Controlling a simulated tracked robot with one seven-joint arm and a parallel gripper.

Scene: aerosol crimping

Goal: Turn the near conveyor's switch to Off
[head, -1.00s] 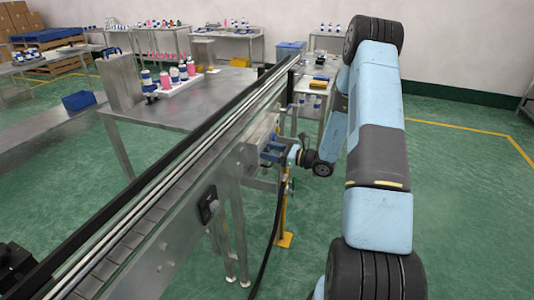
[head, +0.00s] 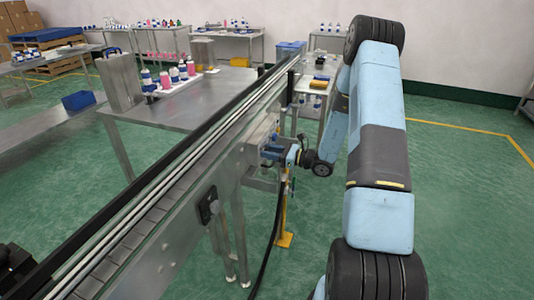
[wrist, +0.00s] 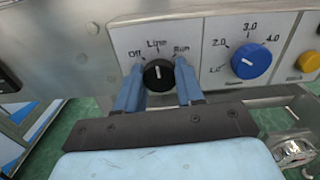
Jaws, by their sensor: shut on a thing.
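The near conveyor's switch is a black knob (wrist: 158,78) on the grey control panel, with the labels Off, Line and Run around it from left to right. Its white pointer mark stands nearly upright, towards Line. My gripper (wrist: 159,69) has one blue finger on each side of the knob and is shut on it. In the head view my gripper (head: 274,152) is at the side of the near conveyor (head: 160,212); the knob itself cannot be made out there.
A blue dial (wrist: 250,61) with a number scale sits right of the switch, and a yellow button (wrist: 308,61) lies further right. A steel table (head: 190,108) with bottles stands behind the conveyor. The green floor to the right of my arm is clear.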

